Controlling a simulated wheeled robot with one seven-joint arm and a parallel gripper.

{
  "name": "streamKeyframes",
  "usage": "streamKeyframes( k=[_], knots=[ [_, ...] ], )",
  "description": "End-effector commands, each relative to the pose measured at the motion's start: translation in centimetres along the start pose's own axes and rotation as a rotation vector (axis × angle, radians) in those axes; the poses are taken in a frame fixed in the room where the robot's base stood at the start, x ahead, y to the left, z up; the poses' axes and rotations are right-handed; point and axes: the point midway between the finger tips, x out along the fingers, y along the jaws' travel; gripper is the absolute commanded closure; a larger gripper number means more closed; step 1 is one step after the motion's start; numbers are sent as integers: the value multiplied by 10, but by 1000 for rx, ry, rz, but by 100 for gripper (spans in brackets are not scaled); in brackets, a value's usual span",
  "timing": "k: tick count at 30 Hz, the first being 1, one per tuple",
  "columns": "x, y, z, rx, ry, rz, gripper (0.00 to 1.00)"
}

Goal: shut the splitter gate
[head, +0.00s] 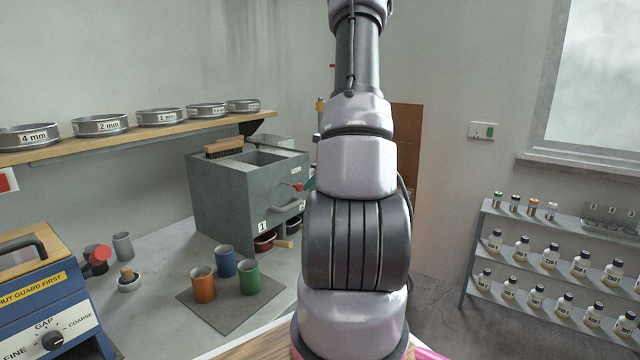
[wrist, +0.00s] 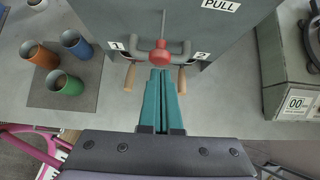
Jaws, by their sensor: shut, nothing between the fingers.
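The splitter is a grey metal box (head: 222,205) with an open top, standing on the bench. A red knob (head: 298,186) on its front is the gate's pull; in the wrist view the knob (wrist: 160,55) sits at the end of a thin rod, below a PULL label. My gripper (wrist: 160,74) is shut and empty, its teal fingertips right at the knob; I cannot tell whether they touch. In the head view my arm hides most of the gripper. The gate plate itself is not visible. Wooden pan handles (wrist: 130,77) stick out below, by labels 1 and 2.
Orange (head: 203,287), blue (head: 225,262) and green (head: 249,279) cups stand on a dark mat left of the splitter. A brush (head: 224,148) lies on its top. A grey machine (wrist: 291,65) stands at right in the wrist view. Sieves line the shelf (head: 150,135).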

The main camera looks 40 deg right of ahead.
Motion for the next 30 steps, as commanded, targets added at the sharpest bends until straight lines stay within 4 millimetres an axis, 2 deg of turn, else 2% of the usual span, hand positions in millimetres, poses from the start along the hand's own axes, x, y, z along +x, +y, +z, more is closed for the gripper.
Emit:
streamKeyframes(
  k=[14,24,30],
  knots=[
    [6,0,6,0,0,1,100],
    [38,0,40,-2,0,2,100],
    [40,-1,44,-1,-3,0,100]
  ],
)
